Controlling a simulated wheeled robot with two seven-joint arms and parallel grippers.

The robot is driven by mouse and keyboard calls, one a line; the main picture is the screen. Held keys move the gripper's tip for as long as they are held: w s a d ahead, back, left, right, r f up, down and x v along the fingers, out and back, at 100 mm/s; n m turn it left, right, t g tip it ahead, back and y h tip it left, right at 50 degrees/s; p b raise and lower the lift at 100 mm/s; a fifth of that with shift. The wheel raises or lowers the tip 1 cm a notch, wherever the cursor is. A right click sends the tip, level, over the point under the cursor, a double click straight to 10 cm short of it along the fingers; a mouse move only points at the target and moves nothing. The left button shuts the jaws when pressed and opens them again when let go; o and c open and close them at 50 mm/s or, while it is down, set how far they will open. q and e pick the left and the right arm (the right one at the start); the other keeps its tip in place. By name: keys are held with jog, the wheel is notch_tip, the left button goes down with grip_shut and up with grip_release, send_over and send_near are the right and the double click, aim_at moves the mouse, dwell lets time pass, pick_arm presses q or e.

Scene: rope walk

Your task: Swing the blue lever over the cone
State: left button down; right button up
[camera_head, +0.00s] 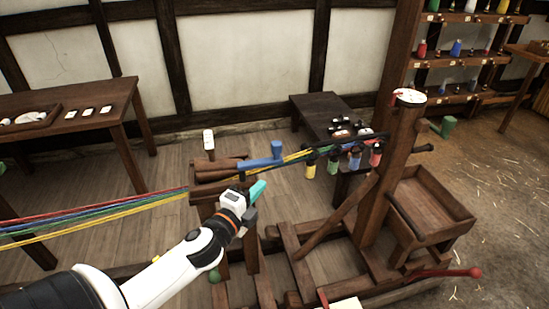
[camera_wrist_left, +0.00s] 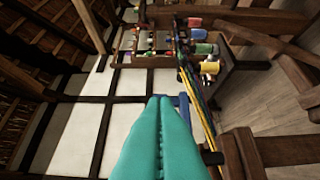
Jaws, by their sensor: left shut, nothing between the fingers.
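The blue lever (camera_head: 262,161) lies roughly level beside the strands, its upright blue knob at its right end. Its left end meets a brown wooden block (camera_head: 214,172), which may be the cone; I cannot tell its shape clearly. My left gripper (camera_head: 258,189) is shut and empty, its teal fingertips just below and in front of the lever, apart from it in the head view. In the left wrist view the shut teal fingers (camera_wrist_left: 160,103) fill the lower middle, and part of the blue lever (camera_wrist_left: 183,101) shows just right of their tips. My right gripper is not in view.
Red, blue, green and yellow strands (camera_head: 95,213) run from the left past the block to hooks with coloured bobbins (camera_head: 355,161). A wooden post (camera_head: 385,190) with a white dial stands right. A wooden box (camera_head: 432,208) and red-ended lever (camera_head: 455,272) are nearby.

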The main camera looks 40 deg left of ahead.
pick_arm(q)
jog(key=p, duration=0.3)
send_near(281, 150)
jog(key=w+d, duration=0.3)
jog(key=w, duration=0.1)
jog(key=w+a, duration=0.2)
jog(key=a, duration=0.1)
jog(key=shift+a+p, duration=0.1)
jog(key=shift+p, duration=0.2)
jog(key=shift+y, duration=0.3)
